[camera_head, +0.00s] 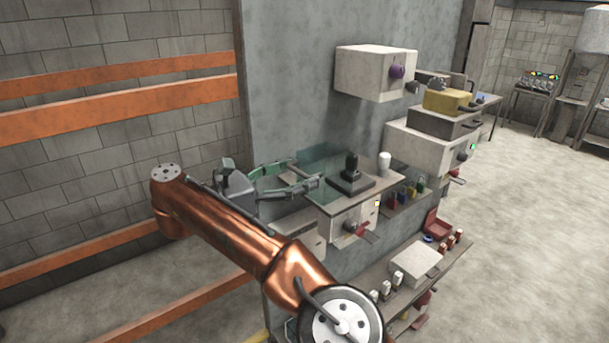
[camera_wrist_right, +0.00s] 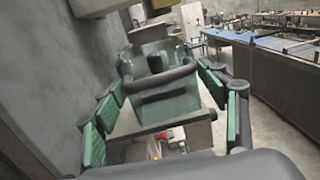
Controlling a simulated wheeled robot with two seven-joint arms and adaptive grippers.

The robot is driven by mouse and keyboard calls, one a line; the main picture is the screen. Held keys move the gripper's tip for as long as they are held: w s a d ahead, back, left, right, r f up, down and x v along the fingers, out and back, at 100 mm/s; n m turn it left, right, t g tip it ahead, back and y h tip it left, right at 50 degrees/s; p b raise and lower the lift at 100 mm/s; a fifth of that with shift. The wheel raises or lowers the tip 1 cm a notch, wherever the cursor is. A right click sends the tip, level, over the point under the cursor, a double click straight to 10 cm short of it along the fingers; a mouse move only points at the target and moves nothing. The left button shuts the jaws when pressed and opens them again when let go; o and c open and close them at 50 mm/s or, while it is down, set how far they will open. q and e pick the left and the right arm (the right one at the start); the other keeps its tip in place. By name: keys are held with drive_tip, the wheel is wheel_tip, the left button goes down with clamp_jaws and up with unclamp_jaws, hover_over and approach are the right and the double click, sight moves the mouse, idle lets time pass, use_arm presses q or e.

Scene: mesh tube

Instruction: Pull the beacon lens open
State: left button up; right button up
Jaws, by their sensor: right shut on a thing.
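The beacon lens is a see-through green cover (camera_head: 318,160) at the left end of a pale box in the head view. In the right wrist view the green lens (camera_wrist_right: 165,103) fills the middle, with a dark curved bar across its top. Exact finger contact is hard to see. A dark knob (camera_head: 351,167) on a square base stands on the box to the right of the lens. My left gripper is out of view.
A pale box with a purple knob (camera_head: 397,72) hangs on the grey wall panel above. A yellow block (camera_head: 447,102) sits on a unit further right. A lower shelf holds a white box (camera_head: 415,262) and several small switches. Open floor lies to the right.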

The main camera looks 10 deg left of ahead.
idle(0.7)
drive_tip(key=shift+d, duration=0.1)
drive_tip(key=o, duration=1.3)
